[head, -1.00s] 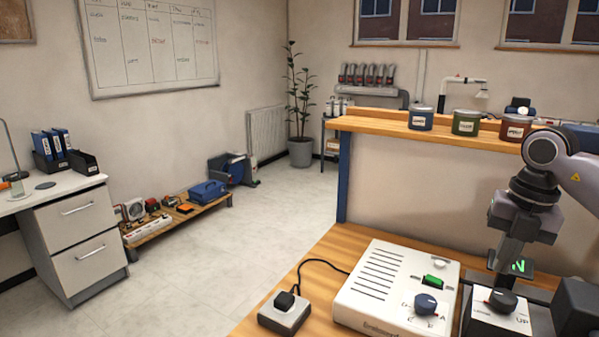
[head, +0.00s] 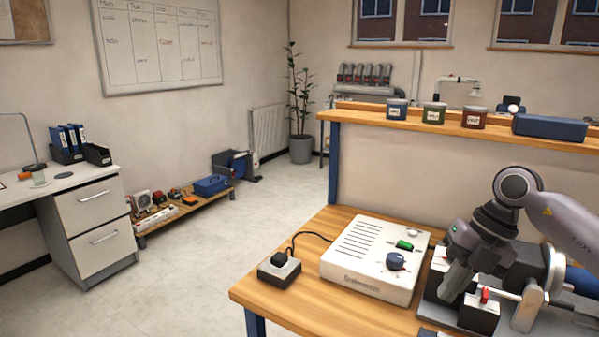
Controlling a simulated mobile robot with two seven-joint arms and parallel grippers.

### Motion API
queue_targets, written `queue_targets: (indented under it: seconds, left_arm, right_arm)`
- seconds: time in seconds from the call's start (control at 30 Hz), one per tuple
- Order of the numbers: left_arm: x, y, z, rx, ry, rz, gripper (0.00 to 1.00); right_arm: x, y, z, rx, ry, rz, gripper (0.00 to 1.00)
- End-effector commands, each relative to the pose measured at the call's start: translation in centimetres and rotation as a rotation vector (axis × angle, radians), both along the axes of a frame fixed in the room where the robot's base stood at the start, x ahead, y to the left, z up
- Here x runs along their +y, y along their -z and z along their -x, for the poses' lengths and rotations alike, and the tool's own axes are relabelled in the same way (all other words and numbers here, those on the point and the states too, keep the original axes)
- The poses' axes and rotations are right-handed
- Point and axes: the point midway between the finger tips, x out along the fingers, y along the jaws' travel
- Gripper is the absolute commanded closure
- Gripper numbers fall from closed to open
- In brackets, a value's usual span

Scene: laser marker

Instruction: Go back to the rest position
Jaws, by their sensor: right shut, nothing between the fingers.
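My right gripper (head: 452,290) is in the head view at the lower right, tilted downward to the left. It is shut and empty, in front of the laser marker (head: 530,285) and overlapping its black box in the picture. Whether it touches the box cannot be told. A red switch (head: 484,295) shows just right of the fingers. My left gripper is out of view.
A raised shelf (head: 372,119) behind carries jars and a blue case (head: 549,127). The floor at left is open.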

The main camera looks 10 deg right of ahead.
Motion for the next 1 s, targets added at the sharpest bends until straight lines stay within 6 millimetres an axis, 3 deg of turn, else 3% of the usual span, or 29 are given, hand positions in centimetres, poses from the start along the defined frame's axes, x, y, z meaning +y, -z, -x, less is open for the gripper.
queue_targets:
  seconds: [0.1, 0.3, 0.4, 0.5, 0.63, 0.77, 0.87, 1.0]
  left_arm:
    - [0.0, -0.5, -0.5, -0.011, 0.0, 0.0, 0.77]
    - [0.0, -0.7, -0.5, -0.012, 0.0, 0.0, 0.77]
    - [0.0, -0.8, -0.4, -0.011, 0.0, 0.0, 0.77]
    - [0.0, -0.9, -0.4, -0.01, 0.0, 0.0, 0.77]
    - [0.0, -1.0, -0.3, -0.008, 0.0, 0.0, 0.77]
    - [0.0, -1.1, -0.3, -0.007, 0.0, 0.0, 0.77]
    - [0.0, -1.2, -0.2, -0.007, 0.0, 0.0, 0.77]
    - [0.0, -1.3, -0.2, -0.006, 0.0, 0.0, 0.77]
  right_arm:
    - [6.3, 2.5, 0.6, -0.017, -0.111, -0.229, 1.0]
    - [16.3, 3.8, 2.6, -0.063, -0.165, -0.702, 1.0]
    - [19.6, 3.4, 3.4, -0.089, -0.108, -0.936, 1.0]
    - [21.7, 2.8, 3.7, -0.111, 0.008, -1.149, 1.0]
    - [22.5, 2.7, 3.4, -0.133, 0.239, -1.377, 1.0]
    - [21.4, 4.2, 2.8, -0.14, 0.545, -1.527, 1.0]
    - [19.7, 6.8, 2.6, -0.13, 0.817, -1.579, 1.0]
    - [16.9, 12.2, 3.8, -0.082, 1.223, -1.553, 1.0]
